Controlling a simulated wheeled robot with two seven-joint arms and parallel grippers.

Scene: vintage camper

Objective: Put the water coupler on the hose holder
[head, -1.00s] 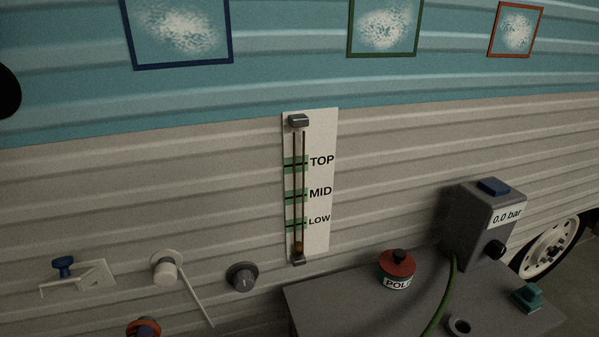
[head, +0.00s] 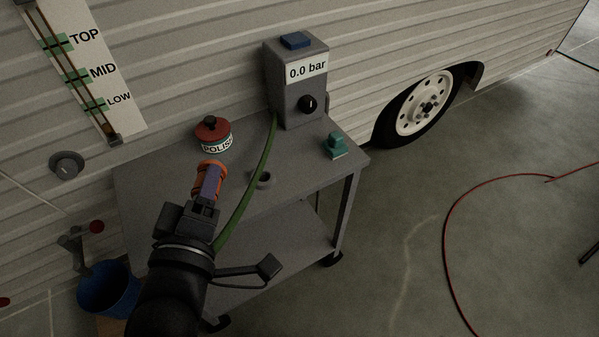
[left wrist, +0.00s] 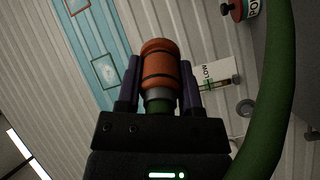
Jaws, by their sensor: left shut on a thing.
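The orange water coupler (head: 211,167) is in my left gripper (head: 207,186), which is shut on it above the grey cart's left part. In the left wrist view the coupler (left wrist: 160,62) sits between the two purple fingers of the gripper (left wrist: 159,78), with dark bands and a grey collar. The green hose (head: 262,165) runs from the grey pressure box down behind the gripper; it passes close on the right in the left wrist view (left wrist: 272,115).
The grey cart (head: 305,190) carries a red-lidded polish tin (head: 214,134), the pressure box (head: 297,88) reading 0.0 bar and a teal block (head: 336,146). A blue bucket (head: 108,288) is at lower left. The camper wall (head: 190,50) stands behind. Floor at right is mostly clear.

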